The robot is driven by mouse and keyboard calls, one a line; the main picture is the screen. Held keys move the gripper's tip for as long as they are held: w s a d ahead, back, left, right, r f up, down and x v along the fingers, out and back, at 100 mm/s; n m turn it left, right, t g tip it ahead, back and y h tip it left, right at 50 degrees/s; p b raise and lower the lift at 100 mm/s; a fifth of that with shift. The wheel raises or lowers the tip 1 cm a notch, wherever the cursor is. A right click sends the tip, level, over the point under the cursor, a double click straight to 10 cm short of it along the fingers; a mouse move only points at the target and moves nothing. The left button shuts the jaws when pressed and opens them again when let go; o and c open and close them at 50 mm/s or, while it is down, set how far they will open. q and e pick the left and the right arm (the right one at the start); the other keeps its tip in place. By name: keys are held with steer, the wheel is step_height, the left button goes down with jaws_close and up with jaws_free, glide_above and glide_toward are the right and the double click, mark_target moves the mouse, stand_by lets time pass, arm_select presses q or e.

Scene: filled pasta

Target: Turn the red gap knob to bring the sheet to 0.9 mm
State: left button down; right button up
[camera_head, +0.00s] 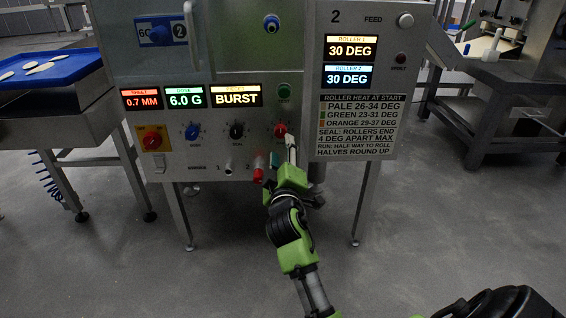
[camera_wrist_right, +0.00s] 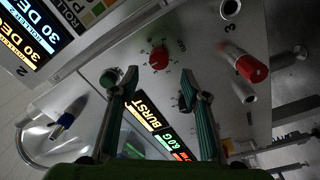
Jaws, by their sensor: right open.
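The red gap knob (camera_head: 280,130) is on the machine's front panel, right of the black knob (camera_head: 237,131) and below a green button (camera_head: 284,90). In the right wrist view the red knob (camera_wrist_right: 159,58) has a ring of dial marks around it. My right gripper (camera_head: 291,140) is at the panel by the knob. In the wrist view its fingers (camera_wrist_right: 158,74) are open, with the knob showing just beyond and between their tips; contact cannot be told. The sheet display (camera_head: 141,99) reads 0.7 MM. My left gripper is not in view.
A blue knob (camera_head: 192,131), a red switch on yellow (camera_head: 153,138) and a red-capped part (camera_head: 258,173) are nearby on the panel. The dose display (camera_head: 185,96) reads 6.0 G; another display (camera_head: 235,95) reads BURST. Both roller displays (camera_head: 348,76) read 30 DEG.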

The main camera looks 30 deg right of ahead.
steer(key=shift+v, duration=2.75)
